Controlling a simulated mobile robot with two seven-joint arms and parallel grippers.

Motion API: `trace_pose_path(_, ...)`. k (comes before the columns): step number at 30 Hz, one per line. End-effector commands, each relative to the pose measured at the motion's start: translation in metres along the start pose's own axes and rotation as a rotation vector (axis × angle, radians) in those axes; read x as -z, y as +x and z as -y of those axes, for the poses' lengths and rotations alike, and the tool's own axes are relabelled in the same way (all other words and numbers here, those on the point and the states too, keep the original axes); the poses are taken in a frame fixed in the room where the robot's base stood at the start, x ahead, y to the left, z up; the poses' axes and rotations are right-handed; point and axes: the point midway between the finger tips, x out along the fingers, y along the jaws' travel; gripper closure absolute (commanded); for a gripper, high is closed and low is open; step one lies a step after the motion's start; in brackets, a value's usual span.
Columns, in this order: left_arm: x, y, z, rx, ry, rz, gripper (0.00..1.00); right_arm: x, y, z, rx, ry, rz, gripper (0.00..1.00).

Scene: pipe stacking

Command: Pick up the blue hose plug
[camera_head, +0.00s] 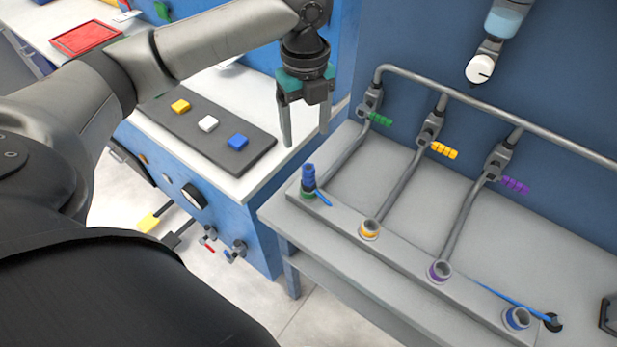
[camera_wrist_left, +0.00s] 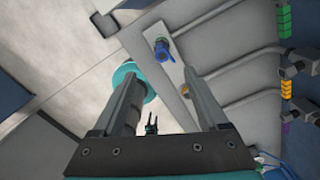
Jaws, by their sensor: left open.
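The blue hose plug (camera_head: 308,177) stands upright in the green-ringed socket at the left end of the grey rail (camera_head: 400,250). In the left wrist view the plug (camera_wrist_left: 162,48) shows between and beyond my fingers. My left gripper (camera_head: 306,142) is open and empty, pointing down, above and behind the plug without touching it. Its two fingers also show in the left wrist view (camera_wrist_left: 163,82). My right gripper is not in view.
Orange (camera_head: 369,229), purple (camera_head: 439,270) and blue (camera_head: 517,318) ringed sockets follow along the rail. Grey pipes with green, yellow and purple handles rise behind it. A button panel (camera_head: 208,130) with yellow, white and blue buttons lies to the left.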

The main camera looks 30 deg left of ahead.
Motion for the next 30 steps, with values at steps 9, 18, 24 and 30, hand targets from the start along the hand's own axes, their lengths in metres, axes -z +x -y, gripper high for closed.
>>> trace_pose_path(9, 0.001, 0.07, -0.001, -0.005, -0.001, -0.002, 0.23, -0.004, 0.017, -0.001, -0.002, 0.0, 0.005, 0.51)
trace_pose_path(18, 0.001, 0.095, 0.0, -0.001, 0.0, 0.0, 0.23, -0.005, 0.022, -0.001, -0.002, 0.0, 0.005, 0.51)
trace_pose_path(24, 0.003, 0.115, 0.002, -0.002, -0.001, -0.001, 0.23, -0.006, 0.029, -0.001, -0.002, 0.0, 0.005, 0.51)
trace_pose_path(30, 0.004, 0.143, 0.003, -0.001, -0.001, 0.0, 0.23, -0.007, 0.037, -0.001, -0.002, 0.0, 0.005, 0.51)
